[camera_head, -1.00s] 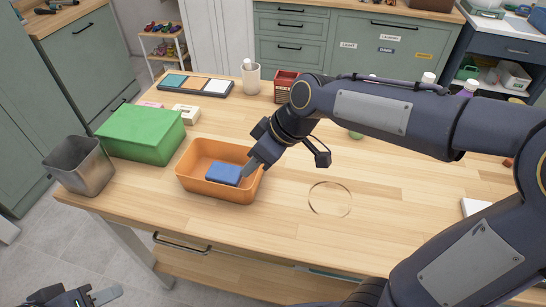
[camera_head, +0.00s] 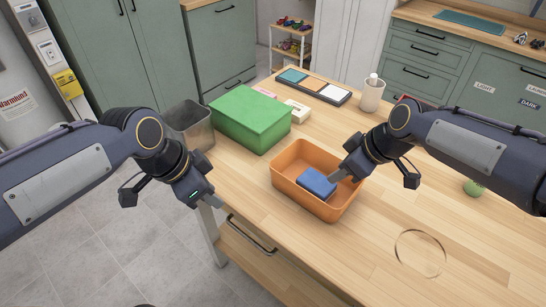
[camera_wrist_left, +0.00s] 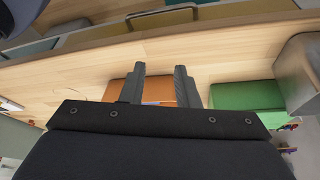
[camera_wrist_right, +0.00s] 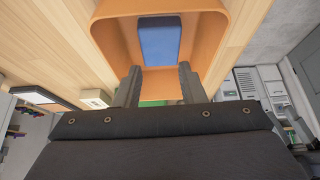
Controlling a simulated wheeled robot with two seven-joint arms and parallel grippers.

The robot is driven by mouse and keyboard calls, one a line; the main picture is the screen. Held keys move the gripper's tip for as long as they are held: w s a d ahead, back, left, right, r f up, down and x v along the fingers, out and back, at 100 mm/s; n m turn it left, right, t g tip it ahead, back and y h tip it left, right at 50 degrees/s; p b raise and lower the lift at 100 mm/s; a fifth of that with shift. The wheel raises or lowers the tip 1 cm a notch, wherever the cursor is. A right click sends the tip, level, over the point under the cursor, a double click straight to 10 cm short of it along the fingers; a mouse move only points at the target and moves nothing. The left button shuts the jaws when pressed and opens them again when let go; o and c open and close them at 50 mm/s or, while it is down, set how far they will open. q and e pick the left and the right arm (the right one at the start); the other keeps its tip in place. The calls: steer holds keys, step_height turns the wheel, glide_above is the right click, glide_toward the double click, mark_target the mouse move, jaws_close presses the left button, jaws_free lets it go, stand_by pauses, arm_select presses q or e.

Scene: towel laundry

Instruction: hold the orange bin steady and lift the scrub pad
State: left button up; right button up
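The orange bin (camera_head: 338,207) stands on the wooden table with the blue scrub pad (camera_head: 317,183) lying inside it. My right gripper (camera_head: 335,178) comes in over the bin's right side, close to the pad. In the right wrist view its fingers (camera_wrist_right: 158,82) are apart and empty, and the pad (camera_wrist_right: 158,42) lies beyond the fingertips. My left gripper (camera_head: 212,202) is in front of the table's front edge, left of the bin and apart from it. In the left wrist view its fingers (camera_wrist_left: 160,78) are apart and empty, with the bin (camera_wrist_left: 114,91) beyond them.
A green box (camera_head: 250,118) and a grey metal container (camera_head: 190,127) stand left of the bin. A sorting tray (camera_head: 312,86), a white dispenser (camera_head: 371,95) and small boxes stand behind. A clear ring (camera_head: 420,253) lies to the right. The front drawer has a handle (camera_head: 250,236).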

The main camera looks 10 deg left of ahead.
arm_select(q)
steer(key=w+d+m+g+y, duration=0.15)
steer(key=w+d+m, duration=0.25)
steer(key=w+m, duration=0.4)
steer(key=m+g+y, duration=0.1)
steer(key=m+y, duration=0.1)
steer(key=m, duration=0.5)
glide_toward(274, 186)
steer(key=shift+h, duration=0.25)
steer(key=shift+w+a+f, duration=0.1)
steer(key=shift+w+f, duration=0.1)
steer(key=shift+f, duration=1.55)
steer(key=shift+w+a+f, duration=0.1)
steer(key=shift+w+f, duration=0.05)
steer(key=shift+f, duration=1.65)
